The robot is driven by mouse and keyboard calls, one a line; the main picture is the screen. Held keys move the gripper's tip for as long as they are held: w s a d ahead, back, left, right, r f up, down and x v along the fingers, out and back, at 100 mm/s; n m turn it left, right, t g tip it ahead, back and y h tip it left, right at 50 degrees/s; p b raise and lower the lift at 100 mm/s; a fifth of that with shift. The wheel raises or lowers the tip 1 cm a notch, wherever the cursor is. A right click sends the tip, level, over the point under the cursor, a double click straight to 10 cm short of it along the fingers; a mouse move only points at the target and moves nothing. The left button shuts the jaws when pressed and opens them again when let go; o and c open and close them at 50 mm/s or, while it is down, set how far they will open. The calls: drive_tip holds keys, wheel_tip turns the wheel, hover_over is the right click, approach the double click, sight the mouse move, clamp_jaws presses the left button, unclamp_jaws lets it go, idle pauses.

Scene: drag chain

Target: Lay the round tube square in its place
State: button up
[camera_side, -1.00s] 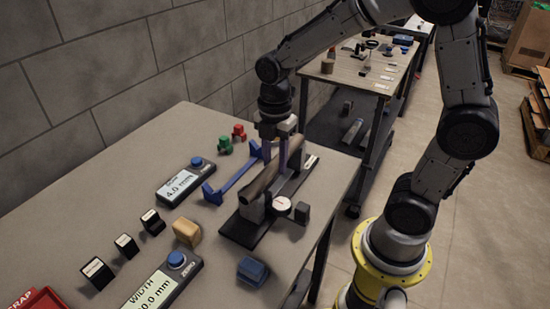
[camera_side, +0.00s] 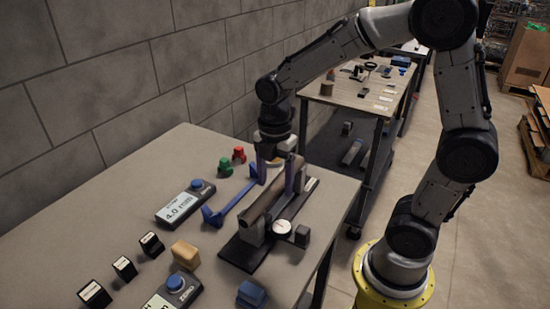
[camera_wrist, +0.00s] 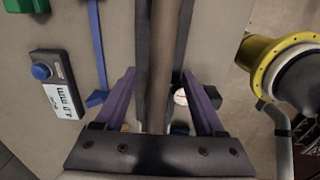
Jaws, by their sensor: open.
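The round tube (camera_side: 268,202), brownish grey, lies lengthwise over a black fixture (camera_side: 243,254) on the table. It shows in the wrist view (camera_wrist: 160,50) as a long brown bar beside a dark strip. My gripper (camera_side: 290,181) points down over the tube's far half. Its purple fingers stand apart on either side of the tube in the wrist view (camera_wrist: 160,77), with gaps visible. The gripper is open. A round white dial (camera_side: 282,227) sits at the fixture's right side. How the tube's underside rests is hidden.
A blue bracket (camera_side: 235,203) lies left of the fixture. A gauge reading 4.0 (camera_side: 185,204), green (camera_side: 225,167) and red (camera_side: 239,154) pieces, a tan block (camera_side: 186,254) and several black blocks stand left. A blue block (camera_side: 252,295) is in front. Bare table lies at the back left.

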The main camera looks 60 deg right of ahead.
wheel_tip(320, 180, up, 13)
idle(0.3)
drive_tip(key=s+r+m+t, duration=0.3)
drive_tip(key=s, duration=0.5)
drive_tip(key=s+a+f+m+t, duration=0.1)
drive_tip(key=s+f+m, duration=0.4)
drive_tip(key=m, duration=1)
drive_tip(key=shift+s+f+t, duration=0.3)
drive_tip(key=shift+f+t, duration=0.5)
